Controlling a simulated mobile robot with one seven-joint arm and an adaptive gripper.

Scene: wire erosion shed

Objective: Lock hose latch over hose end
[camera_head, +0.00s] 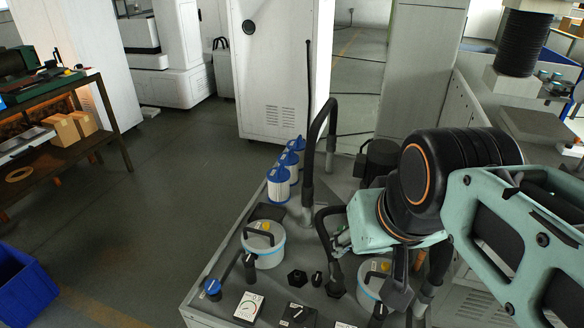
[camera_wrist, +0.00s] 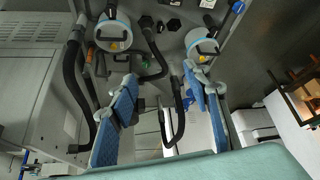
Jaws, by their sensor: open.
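My gripper (camera_head: 398,290) hangs over the right part of a grey deck, partly hidden by its own wrist in the head view. In the wrist view its two blue-padded fingers (camera_wrist: 160,92) stand wide apart with nothing held. A bent black hose (camera_head: 330,232) rises from the deck just left of my gripper. A black hose (camera_wrist: 155,50) also curves beyond the fingertips in the wrist view, and a dark loop (camera_wrist: 170,135) shows in the gap between the fingers. I cannot make out the hose latch or tell which hose end it belongs to.
Two pale canisters with black handles stand on the deck, one left (camera_head: 266,246) and one beside my gripper (camera_head: 370,284). Open floor (camera_head: 150,200) lies left.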

